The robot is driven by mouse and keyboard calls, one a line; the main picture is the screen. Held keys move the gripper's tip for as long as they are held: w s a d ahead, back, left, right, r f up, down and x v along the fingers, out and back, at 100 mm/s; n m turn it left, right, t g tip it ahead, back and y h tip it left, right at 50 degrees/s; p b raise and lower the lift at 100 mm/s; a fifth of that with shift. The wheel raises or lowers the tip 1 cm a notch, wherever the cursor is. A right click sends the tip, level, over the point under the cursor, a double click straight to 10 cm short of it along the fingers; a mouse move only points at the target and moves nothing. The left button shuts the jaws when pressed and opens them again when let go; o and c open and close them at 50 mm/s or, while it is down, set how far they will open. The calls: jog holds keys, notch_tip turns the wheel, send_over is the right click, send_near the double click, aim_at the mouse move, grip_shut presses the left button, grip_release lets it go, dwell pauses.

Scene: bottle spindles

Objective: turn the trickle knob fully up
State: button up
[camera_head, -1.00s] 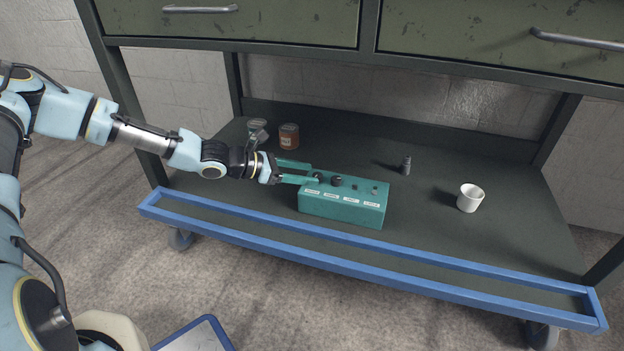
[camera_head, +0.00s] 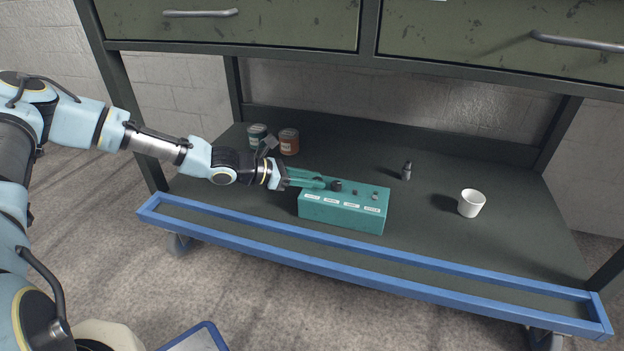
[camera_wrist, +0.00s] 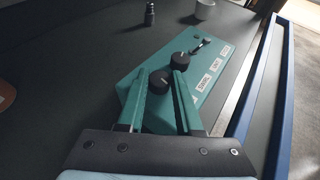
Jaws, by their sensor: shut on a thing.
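A teal control box (camera_head: 341,213) sits on the dark shelf, with white labels along its front edge; I cannot read them surely. My gripper (camera_head: 322,183) reaches in from the left over the box's left end. In the wrist view my gripper (camera_wrist: 160,79) is shut on the nearest black knob (camera_wrist: 158,83), one teal finger on each side. A second black knob (camera_head: 336,186) stands just beyond the fingertips and also shows in the wrist view (camera_wrist: 181,61). Smaller controls (camera_wrist: 205,43) sit at the box's far end. The fingers mostly hide the gripped knob in the head view.
A white cup (camera_head: 471,204) and a small dark grey bottle-like object (camera_head: 406,171) stand right of the box. Two cans, one brown (camera_head: 289,141) and one dark (camera_head: 257,134), stand behind my gripper. A blue rail (camera_head: 370,271) runs along the shelf's front.

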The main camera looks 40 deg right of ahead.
grip_shut()
jog(key=shift+r+m+g+p, duration=0.1)
jog(key=shift+m+g+p, duration=0.2)
jog(key=shift+p, duration=0.25)
